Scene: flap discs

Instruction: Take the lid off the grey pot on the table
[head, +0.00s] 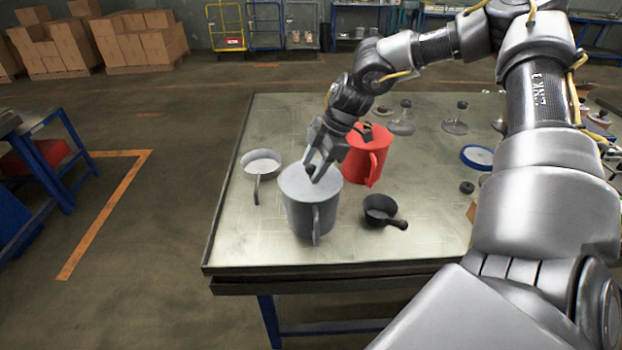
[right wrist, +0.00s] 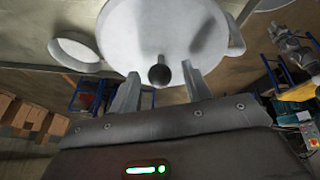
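The grey pot (head: 301,218) stands near the front left of the table, its handle facing me. Its flat grey lid (head: 293,185) sits on top, with a dark round knob (head: 310,169) in the middle. My right gripper (head: 317,172) reaches down over the lid, its fingers on either side of the knob. In the right wrist view the knob (right wrist: 159,75) lies between the two spread fingers, with gaps showing on both sides, so the gripper (right wrist: 160,80) is open. The lid (right wrist: 160,30) fills the top of that view. My left gripper is not in view.
A red pot (head: 362,158) stands close behind and right of the grey pot. A light pan (head: 261,166) is at left, a small black pan (head: 380,212) at right. Glass lids (head: 402,127) and a blue-rimmed lid (head: 477,157) lie farther back. The table's front left (head: 245,245) is clear.

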